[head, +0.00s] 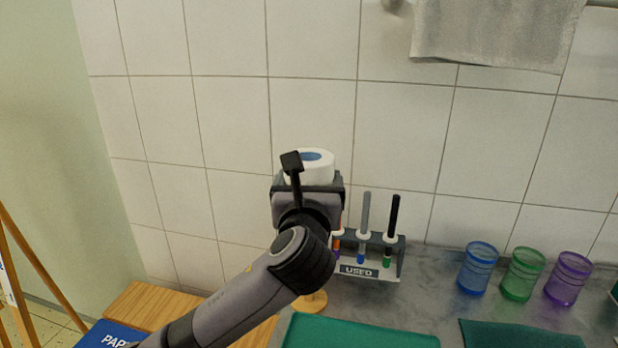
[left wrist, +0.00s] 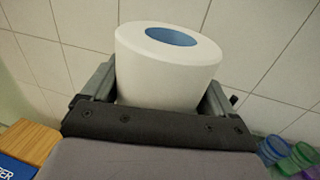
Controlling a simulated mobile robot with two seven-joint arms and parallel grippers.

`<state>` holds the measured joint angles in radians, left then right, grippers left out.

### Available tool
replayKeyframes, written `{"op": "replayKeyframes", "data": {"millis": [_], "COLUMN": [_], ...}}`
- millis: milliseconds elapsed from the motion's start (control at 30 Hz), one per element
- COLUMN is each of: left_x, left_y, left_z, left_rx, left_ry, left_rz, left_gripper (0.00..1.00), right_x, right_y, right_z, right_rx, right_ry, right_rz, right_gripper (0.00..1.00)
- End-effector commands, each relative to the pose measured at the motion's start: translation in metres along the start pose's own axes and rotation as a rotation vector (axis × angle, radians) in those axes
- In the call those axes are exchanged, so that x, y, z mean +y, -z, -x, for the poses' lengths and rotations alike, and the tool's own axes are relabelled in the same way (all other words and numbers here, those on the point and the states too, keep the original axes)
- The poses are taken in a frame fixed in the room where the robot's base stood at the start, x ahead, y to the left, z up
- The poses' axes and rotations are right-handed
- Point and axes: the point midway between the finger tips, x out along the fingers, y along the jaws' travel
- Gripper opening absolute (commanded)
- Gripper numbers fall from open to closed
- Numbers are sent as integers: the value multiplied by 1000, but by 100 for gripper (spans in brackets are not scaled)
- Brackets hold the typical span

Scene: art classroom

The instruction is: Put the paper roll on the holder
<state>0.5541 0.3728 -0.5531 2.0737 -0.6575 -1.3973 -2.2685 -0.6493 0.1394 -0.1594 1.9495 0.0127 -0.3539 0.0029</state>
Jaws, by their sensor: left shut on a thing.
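The white paper roll (head: 321,174) with a blue core is held upright in my left gripper (head: 307,182), in front of the tiled wall and above the counter. In the left wrist view the roll (left wrist: 158,78) sits between the two fingers, which press on its sides. A round wooden base (head: 312,302), which looks like part of the holder, shows on the counter below the gripper. The rest of it is hidden behind my arm. My right gripper is in neither view.
A marker rack (head: 372,268) labelled "USED" stands just right of the wooden base. Blue (head: 478,268), green (head: 522,274) and purple (head: 568,279) cups stand further right. Green sheets (head: 355,333) lie at the front. A grey towel (head: 495,30) hangs above.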

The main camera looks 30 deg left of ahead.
Motion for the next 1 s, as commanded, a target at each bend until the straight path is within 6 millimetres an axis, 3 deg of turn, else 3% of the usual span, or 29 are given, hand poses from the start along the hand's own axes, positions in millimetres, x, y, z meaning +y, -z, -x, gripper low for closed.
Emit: {"op": "replayKeyframes", "data": {"millis": [367,1000], "left_x": [0,0], "left_y": [1,23], "left_z": [0,0], "left_rx": [-1,0], "left_ry": [0,-1], "left_rz": [1,1], "left_gripper": [53,53], "right_x": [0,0], "right_y": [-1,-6], "right_z": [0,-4], "right_rx": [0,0], "right_ry": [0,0], "right_rz": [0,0], "right_gripper": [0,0]}}
